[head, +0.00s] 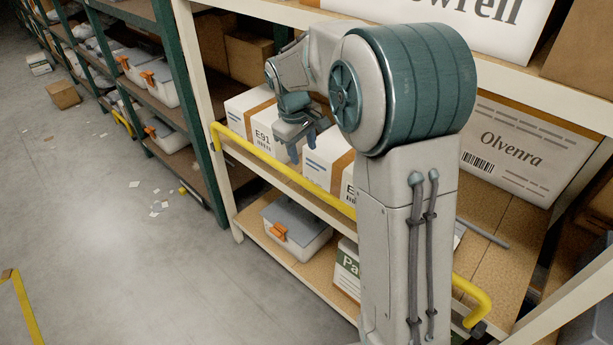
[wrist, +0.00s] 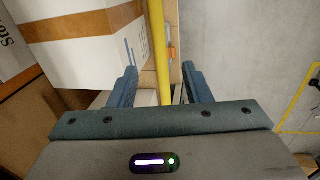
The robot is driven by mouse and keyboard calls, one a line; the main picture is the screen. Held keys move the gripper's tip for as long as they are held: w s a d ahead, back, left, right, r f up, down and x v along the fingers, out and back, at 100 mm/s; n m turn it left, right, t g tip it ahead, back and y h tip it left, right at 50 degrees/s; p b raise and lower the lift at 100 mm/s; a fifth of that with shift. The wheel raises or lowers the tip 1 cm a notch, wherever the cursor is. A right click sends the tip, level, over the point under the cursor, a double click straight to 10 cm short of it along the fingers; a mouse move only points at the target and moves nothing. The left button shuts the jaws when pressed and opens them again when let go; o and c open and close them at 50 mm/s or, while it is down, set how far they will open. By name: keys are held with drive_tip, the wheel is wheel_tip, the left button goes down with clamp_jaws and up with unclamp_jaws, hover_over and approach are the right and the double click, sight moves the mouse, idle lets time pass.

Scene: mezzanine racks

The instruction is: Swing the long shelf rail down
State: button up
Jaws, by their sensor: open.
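The long shelf rail (head: 325,195) is a yellow bar along the front of the rack, with bent ends. It runs raised across the middle shelf's front, and my arm hides part of it in the head view. Its lower right end shows beside my arm. My gripper (head: 305,143) is open just above the rail, in front of white boxes. In the wrist view the rail (wrist: 160,50) passes between the open fingers (wrist: 160,80) in the picture, nearer the left one. Nothing is gripped; I cannot tell how deep the rail sits between the fingers.
White boxes (head: 258,118) stand on the shelf close behind the rail. A grey bin with an orange latch (head: 297,222) and another box (head: 346,268) sit on the lower shelf. A green rack post (head: 196,110) stands to the left. The aisle floor (head: 110,250) in front is mostly clear.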

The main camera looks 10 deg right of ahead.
sight(309, 183)
drive_tip(key=f, duration=0.4)
drive_tip(key=w+d+f+p, duration=0.1)
drive_tip(key=f, duration=0.4)
drive_tip(key=w+d+f, duration=0.1)
drive_tip(key=f, duration=0.4)
drive_tip(key=shift+w, duration=0.2)
clamp_jaws()
